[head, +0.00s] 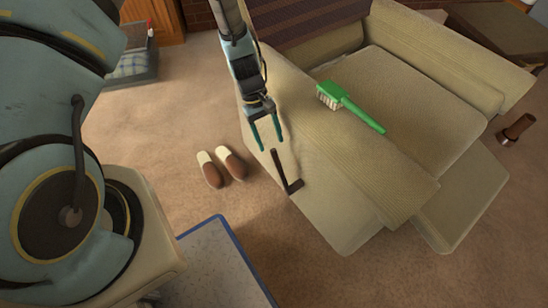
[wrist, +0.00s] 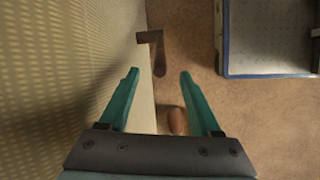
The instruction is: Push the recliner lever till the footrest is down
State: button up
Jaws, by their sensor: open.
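The beige recliner (head: 330,215) has a dark brown lever (head: 284,172) on the side facing me. The lever also shows in the wrist view (wrist: 152,38), beyond my fingertips and between their lines. The footrest (head: 462,205) sticks out from the front of the seat, at a slope. My gripper (head: 270,143) is open and empty, close to the upper end of the lever. In the wrist view its two teal fingers (wrist: 160,76) are spread, with the recliner's side at left. I cannot tell whether a finger touches the lever.
A green brush (head: 352,108) lies on the near armrest. Two brown slippers (head: 210,172) lie on the carpet left of the lever. A blue-edged grey surface (head: 225,262) stands at the bottom. A brown cylinder (head: 516,128) lies at far right. Carpet between the slippers and blue edge is clear.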

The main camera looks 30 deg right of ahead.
aim_at(276, 159)
jog(key=x, duration=0.8)
grip_shut()
dwell(0.4)
dwell(0.9)
